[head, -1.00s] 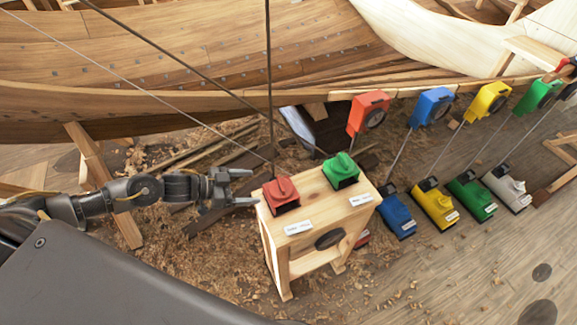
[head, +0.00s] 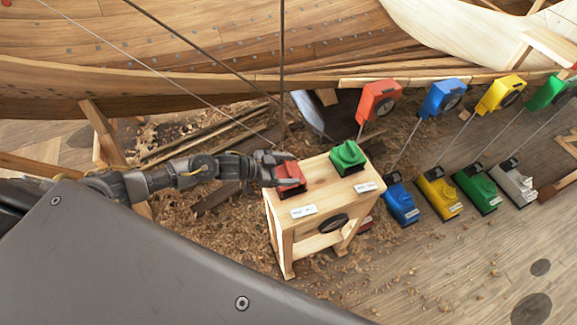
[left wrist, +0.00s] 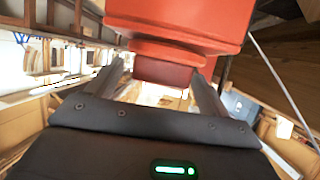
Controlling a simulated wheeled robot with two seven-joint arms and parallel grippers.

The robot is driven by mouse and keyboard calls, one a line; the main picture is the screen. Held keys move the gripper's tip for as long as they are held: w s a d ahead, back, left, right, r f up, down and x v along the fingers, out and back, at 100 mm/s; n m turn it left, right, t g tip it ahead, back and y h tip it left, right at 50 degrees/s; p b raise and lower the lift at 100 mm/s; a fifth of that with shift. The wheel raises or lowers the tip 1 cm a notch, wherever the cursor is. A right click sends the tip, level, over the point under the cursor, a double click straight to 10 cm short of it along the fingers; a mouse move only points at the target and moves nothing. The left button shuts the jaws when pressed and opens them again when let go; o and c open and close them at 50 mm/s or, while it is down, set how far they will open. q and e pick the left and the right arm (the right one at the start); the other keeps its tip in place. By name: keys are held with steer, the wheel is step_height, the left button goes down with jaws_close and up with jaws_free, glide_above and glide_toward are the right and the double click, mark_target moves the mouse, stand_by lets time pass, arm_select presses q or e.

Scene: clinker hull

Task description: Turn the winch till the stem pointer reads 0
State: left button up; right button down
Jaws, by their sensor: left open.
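A red winch (head: 291,175) and a green winch (head: 348,156) sit on top of a small wooden stand (head: 327,188). My left gripper (head: 275,168) is at the left side of the red winch, its jaws open. In the left wrist view a red body (left wrist: 180,25) hangs over the jaws, and its narrower lower part (left wrist: 162,74) lies between the two fingers of the gripper (left wrist: 160,82). I cannot tell whether the fingers touch it. No stem pointer or its reading can be made out. My right gripper is not in view.
Small labels (head: 304,211) on the stand are too small to read. Blue (head: 401,205), yellow, green and white blocks stand on the floor. Ropes cross above my left arm.

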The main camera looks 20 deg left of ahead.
arm_select(q)
steer(key=shift+w+d+f, duration=0.1)
steer(key=shift+w, duration=0.05)
steer(key=c, duration=1)
steer(key=shift+f+m+g+h+b, duration=0.25)
steer(key=shift+m+g+b, duration=0.25)
steer(key=shift+b, duration=0.45)
steer(key=m+g+h+b, duration=0.1)
steer(key=m+g+b, duration=0.2)
steer(key=b, duration=0.4)
steer(key=m+g+h+b, duration=0.1)
steer(key=m+g+b, duration=0.3)
steer(key=b, duration=0.3)
steer(key=shift+g, duration=0.7)
steer(key=shift+r+m+g+b, duration=0.15)
steer(key=shift+m+g+b, duration=0.15)
steer(key=shift+m+b, duration=0.35)
